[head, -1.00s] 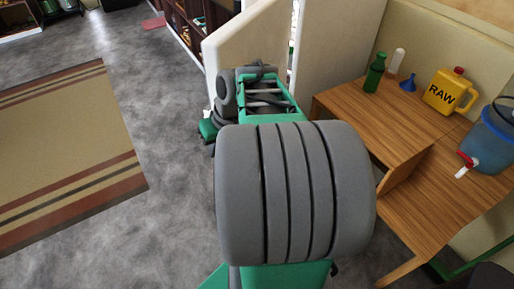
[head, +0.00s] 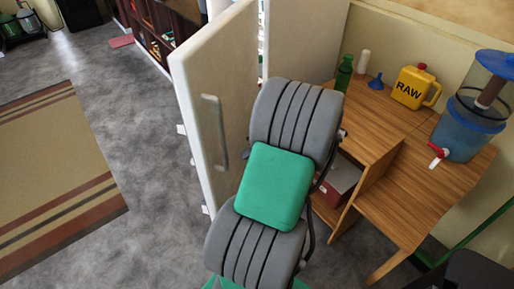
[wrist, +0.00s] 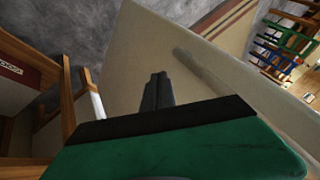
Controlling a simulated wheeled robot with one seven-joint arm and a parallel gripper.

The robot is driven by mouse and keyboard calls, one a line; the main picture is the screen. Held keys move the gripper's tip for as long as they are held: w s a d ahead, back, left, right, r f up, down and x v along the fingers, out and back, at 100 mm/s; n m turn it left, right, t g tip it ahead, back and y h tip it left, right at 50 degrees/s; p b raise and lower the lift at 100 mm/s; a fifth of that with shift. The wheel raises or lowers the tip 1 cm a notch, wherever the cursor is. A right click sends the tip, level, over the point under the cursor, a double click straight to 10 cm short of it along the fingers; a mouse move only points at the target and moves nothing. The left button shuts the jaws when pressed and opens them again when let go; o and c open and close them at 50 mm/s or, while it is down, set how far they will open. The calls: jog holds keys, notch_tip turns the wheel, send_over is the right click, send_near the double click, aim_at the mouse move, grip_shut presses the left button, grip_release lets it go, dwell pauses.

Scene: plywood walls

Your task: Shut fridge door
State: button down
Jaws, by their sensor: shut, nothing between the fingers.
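The fridge door (head: 221,75) stands open in the head view, a tall cream panel with a grey vertical handle (head: 213,130) on its visible face. A gap separates it from the fridge body (head: 306,40) behind. In the wrist view the door (wrist: 140,60) fills the middle, with its handle (wrist: 200,70) running diagonally ahead and to the right of the fingers. My gripper (wrist: 158,80) is shut and empty, pointing at the door's handle side. I cannot tell whether the fingertips touch it. In the head view my arm hides most of the gripper.
A wooden desk (head: 420,195) stands right of my arm, holding a yellow RAW jug (head: 411,88), a green bottle (head: 344,74) and a blue water dispenser (head: 465,130). A red box (head: 340,180) sits under it. Open grey floor (head: 120,120) and a striped rug (head: 50,170) lie left.

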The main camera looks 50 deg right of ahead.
jog(key=shift+w+a+f+p, duration=0.15)
jog(key=shift+w+a+p, duration=0.05)
jog(key=shift+w+a, duration=0.6)
jog(key=shift+w+a+f+p, duration=0.15)
jog(key=shift+w+a+p, duration=0.05)
jog(key=shift+w+a, duration=0.55)
jog(key=shift+a, duration=0.1)
